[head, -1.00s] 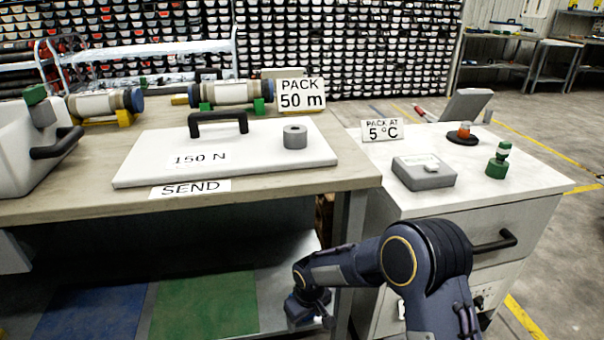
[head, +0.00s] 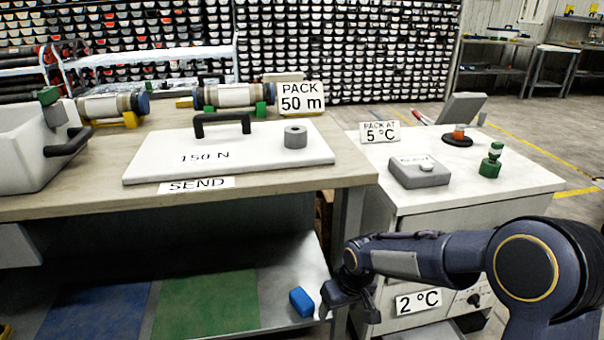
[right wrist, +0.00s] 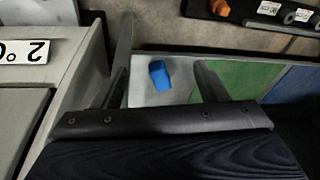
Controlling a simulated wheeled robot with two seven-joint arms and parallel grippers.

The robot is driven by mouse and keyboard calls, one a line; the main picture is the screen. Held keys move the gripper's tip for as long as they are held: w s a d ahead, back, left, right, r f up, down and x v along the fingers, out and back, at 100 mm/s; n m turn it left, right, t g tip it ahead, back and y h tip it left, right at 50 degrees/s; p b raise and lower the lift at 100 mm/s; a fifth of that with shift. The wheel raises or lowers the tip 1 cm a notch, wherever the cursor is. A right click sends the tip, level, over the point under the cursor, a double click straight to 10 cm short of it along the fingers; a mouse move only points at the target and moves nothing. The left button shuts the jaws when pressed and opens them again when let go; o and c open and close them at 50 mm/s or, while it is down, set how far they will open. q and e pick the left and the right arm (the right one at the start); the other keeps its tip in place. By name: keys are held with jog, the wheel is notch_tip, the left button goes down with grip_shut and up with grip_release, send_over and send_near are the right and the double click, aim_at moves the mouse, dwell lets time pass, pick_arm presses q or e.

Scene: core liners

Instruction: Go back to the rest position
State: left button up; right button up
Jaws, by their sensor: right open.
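My right gripper (head: 348,312) is open and empty in the head view, low in front of the gap between the workbench and the white cabinet. In the right wrist view its two fingers stand wide apart with nothing between them. A small blue block (head: 301,302) lies on the bench's lower shelf (head: 285,265), just left of the gripper and apart from it. The block also shows beyond the open fingers in the right wrist view (right wrist: 160,75). My left gripper is not in view.
The workbench (head: 350,178) carries a white lid marked 150 N (head: 260,155), a grey ring (head: 295,137) and core cylinders. The white cabinet (head: 470,200) at right holds a grey box (head: 419,172) and a green-topped piece (head: 490,160). Floor is free beyond the cabinet.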

jog(key=s+d+r+m+t+y, duration=0.1)
jog(key=s+d+r+m, duration=0.2)
jog(key=s+d+r, duration=0.65)
jog(key=s+d+r+m+t+y, duration=0.1)
jog(key=s+m+t, duration=0.1)
jog(key=s, duration=0.6)
jog(key=s+d+r+m+t, duration=0.1)
jog(key=s+r, duration=0.1)
jog(key=s, duration=0.7)
pick_arm(q)
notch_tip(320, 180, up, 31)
jog(key=p, duration=3.1)
pick_arm(e)
notch_tip(320, 180, up, 30)
jog(key=shift+w+d+r, duration=0.2)
jog(key=shift+w+r, duration=0.05)
jog(key=shift+w, duration=0.1)
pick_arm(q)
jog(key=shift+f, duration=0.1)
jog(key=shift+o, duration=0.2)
